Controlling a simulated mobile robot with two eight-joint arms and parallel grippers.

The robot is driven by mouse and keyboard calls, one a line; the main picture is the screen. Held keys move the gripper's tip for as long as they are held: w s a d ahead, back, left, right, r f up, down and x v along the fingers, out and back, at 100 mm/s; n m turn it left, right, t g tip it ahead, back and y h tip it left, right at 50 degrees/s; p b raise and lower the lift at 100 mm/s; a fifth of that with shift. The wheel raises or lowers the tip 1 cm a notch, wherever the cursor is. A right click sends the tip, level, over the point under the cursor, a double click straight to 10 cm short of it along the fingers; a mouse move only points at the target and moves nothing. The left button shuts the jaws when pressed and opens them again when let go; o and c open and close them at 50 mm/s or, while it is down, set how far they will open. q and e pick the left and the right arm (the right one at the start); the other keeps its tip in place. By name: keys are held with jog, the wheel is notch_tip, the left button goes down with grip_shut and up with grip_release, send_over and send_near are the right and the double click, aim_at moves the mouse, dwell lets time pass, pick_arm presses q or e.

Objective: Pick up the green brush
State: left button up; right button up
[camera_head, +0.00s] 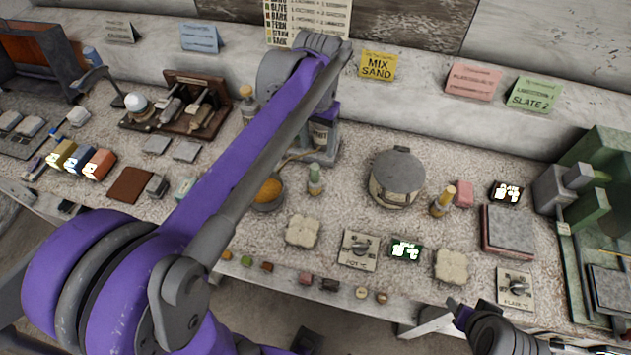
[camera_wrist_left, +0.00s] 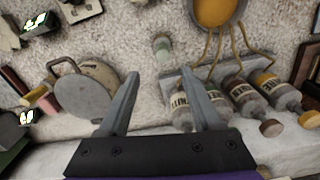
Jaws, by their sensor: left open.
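The green brush, as far as I can tell, is the small pale-green upright piece (camera_head: 315,180) near the middle of the bench in the head view. In the left wrist view it (camera_wrist_left: 162,48) appears just beyond my fingertips, roughly centred between them, and apart from them. My left gripper (camera_wrist_left: 160,76) is open with nothing between its fingers. In the head view my left arm crosses the bench and hides most of that gripper. Part of my right arm shows at the lower right, too unclear to read its jaws.
A rack of labelled bottles (camera_wrist_left: 238,92) stands close beside my left fingers. An orange-filled bowl (camera_head: 268,190) sits left of the brush. A round lidded pot (camera_head: 397,178) and a yellow-topped piece (camera_head: 443,201) stand to the right. Small blocks line the bench's front edge.

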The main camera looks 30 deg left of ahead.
aim_at(315, 166)
pick_arm(q)
notch_tip(315, 166, down, 6)
jog(key=shift+s+a+f, duration=0.1)
jog(key=shift+s+f, duration=0.05)
jog(key=shift+f, duration=1.05)
jog(key=shift+s+a+f, duration=0.1)
jog(key=shift+f, duration=1.05)
grip_shut()
